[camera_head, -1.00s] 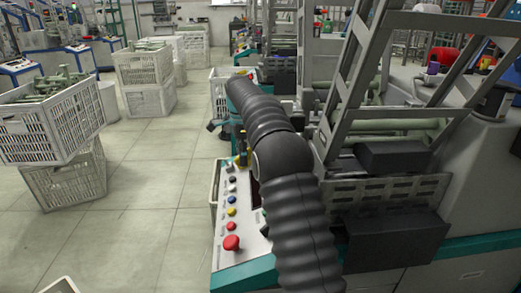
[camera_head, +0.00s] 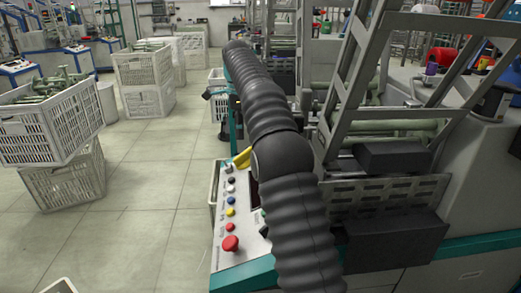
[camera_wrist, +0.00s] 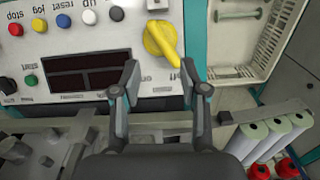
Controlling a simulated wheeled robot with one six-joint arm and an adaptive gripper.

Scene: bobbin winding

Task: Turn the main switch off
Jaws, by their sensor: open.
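The main switch (camera_wrist: 160,42) is a yellow rotary knob on the pale control panel (camera_wrist: 108,40). In the wrist view its handle slants toward the lower right, its end close to small lettering. It also shows as a yellow piece (camera_head: 241,158) beside my arm in the head view. My gripper (camera_wrist: 160,68) is open and empty. Its two fingers stand apart below the switch in the wrist view, one on each side, and I see no contact with the knob. In the head view my arm covers most of the gripper.
Coloured push buttons and a red mushroom button (camera_head: 231,243) line the panel. A dark display (camera_wrist: 90,70) sits left of the switch. Machine frames crowd the right. White crates (camera_head: 35,130) stand left, with clear floor between.

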